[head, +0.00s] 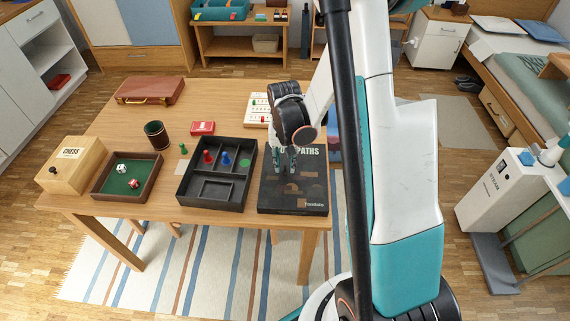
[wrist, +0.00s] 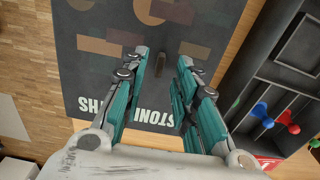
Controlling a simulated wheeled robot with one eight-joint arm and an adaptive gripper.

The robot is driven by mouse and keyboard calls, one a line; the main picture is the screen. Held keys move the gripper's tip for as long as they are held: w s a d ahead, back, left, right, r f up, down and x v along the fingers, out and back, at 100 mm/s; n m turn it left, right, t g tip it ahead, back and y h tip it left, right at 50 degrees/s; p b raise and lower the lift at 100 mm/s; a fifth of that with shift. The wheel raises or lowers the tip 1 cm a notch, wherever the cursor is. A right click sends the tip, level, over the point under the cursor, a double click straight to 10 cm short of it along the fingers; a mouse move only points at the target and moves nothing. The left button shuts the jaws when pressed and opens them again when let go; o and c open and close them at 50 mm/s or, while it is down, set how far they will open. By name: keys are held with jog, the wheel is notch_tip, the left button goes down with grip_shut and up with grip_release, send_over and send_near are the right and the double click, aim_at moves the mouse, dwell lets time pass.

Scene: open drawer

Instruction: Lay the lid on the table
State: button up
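The lid (head: 308,184) is dark, flat and rectangular, with lettering ending in "PATHS" and brown and pink printed shapes. It lies level at the table's front right, beside the open box (head: 222,203). The wrist view shows its printed face (wrist: 95,75) filling much of the picture. My gripper (head: 288,171) points down over the lid's middle.
The box holds red and blue pawns. Left of it are a green-lined dice tray (head: 152,183), a chess box (head: 72,165) and a dark cup (head: 156,134). A red card box (head: 202,128) and brown case (head: 150,90) lie behind. The table's back middle is clear.

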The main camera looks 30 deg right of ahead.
notch_tip(320, 180, up, 10)
jog(key=p, duration=0.3)
jog(key=shift+f, duration=0.2)
